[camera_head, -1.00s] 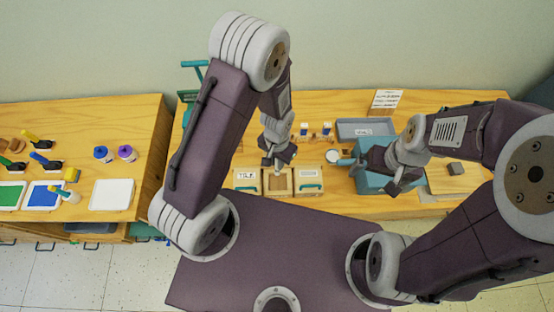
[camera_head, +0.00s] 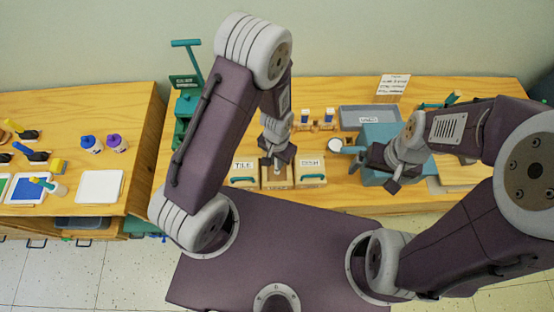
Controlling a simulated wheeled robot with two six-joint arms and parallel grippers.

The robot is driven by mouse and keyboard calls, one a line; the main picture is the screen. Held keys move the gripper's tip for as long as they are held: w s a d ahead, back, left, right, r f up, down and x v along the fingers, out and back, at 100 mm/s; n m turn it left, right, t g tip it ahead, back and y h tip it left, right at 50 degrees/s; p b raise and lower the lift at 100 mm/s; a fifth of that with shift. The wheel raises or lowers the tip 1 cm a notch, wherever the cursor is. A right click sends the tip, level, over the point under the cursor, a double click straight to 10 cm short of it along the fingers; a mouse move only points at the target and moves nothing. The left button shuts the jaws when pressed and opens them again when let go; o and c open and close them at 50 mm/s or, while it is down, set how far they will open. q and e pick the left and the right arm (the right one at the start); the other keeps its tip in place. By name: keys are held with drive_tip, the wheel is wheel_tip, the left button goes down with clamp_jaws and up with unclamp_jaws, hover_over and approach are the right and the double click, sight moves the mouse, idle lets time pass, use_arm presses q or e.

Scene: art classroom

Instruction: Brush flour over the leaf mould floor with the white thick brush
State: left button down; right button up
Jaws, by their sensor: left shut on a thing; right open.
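My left gripper (camera_head: 278,161) points down over the middle wooden box (camera_head: 291,183), between boxes labelled TILE (camera_head: 244,181) and DISH (camera_head: 311,181). It is shut on a small pale thing, largely hidden by the fingers; I cannot tell whether this is the white thick brush. The inside of the middle box is mostly hidden, so I cannot make out a leaf mould floor. My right gripper (camera_head: 376,166) is open, in front of and over a blue-teal box (camera_head: 378,133). A round white-topped teal pan (camera_head: 334,145) lies just left of that box. No flour is identifiable.
A grey tray (camera_head: 368,115) and small blue-and-white containers (camera_head: 328,115) stand farther back. A green stand (camera_head: 186,110) is at the bench's left end. A separate left table (camera_head: 130,115) holds paints and a white board (camera_head: 100,186). Wall behind.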

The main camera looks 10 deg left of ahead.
use_arm(q)
drive_tip(key=shift+r, duration=0.1)
drive_tip(key=shift+f+b, duration=0.35)
drive_tip(key=shift+f, duration=0.3)
idle(0.9)
drive_tip(key=shift+s+a, duration=0.1)
drive_tip(key=shift+a, duration=0.15)
drive_tip(key=shift+s+a, duration=0.15)
drive_tip(key=shift+a, duration=0.35)
idle(0.4)
drive_tip(key=shift+d, duration=0.5)
drive_tip(key=shift+w+d, duration=0.15)
drive_tip(key=shift+w, duration=0.05)
drive_tip(key=shift+d, duration=0.3)
drive_tip(key=shift+p, duration=0.3)
